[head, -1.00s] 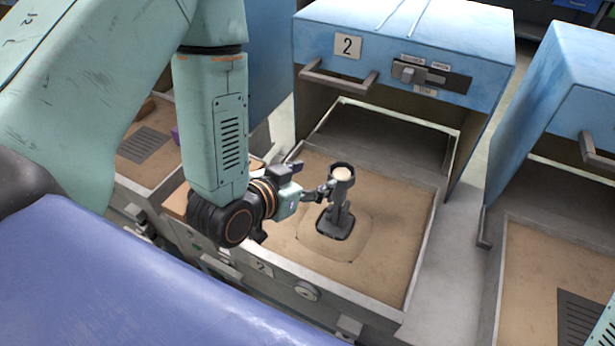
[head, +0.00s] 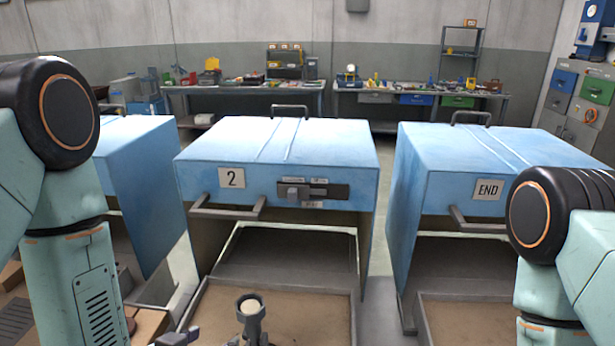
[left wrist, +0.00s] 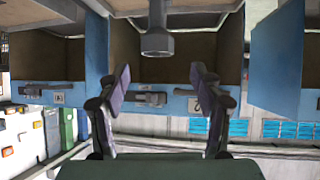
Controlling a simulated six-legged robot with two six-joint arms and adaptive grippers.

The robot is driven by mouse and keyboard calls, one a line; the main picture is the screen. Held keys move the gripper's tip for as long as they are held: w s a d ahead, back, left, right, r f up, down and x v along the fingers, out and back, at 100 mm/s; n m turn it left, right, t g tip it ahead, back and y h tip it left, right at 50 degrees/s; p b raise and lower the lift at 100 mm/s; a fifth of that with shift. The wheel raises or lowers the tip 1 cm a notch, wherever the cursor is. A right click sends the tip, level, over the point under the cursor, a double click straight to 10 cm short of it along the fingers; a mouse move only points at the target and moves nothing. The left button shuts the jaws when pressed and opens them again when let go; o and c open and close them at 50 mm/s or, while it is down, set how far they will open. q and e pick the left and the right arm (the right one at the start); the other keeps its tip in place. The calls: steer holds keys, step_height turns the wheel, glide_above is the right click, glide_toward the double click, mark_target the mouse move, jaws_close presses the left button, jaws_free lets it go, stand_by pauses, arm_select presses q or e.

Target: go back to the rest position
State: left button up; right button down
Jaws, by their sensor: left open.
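My left gripper (head: 178,338) shows only in part at the bottom edge of the head view, to the left of a dark cup-topped post (head: 250,312) with a pale round top inside its rim. A gap lies between them. In the left wrist view the left gripper (left wrist: 160,76) has its two fingers spread with nothing between them. That view is upside down, and the grey post (left wrist: 157,40) hangs at its top, beyond the fingers. My right arm stands at the right of the head view; its gripper is out of view.
The post stands over a sand-coloured tray (head: 300,304) before the blue box marked 2 (head: 275,155). A blue box marked END (head: 480,160) stands to its right, another blue box (head: 135,170) to its left. Workbenches (head: 425,91) line the back wall.

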arm_select(q)
steer(key=s+a+f+n+g+y+b, duration=0.1)
steer(key=s+f+g+b, duration=0.4)
steer(key=s+f+b, duration=0.3)
steer(key=s+a+f+n+g+y+b, duration=0.1)
steer(key=s+f+g+b, duration=0.5)
steer(key=s+f, duration=1)
step_height(320, 180, down, 7)
steer(key=shift+s+a+f+y+b, duration=0.2)
steer(key=shift+s+a+y+b, duration=0.15)
steer(key=shift+b, duration=0.85)
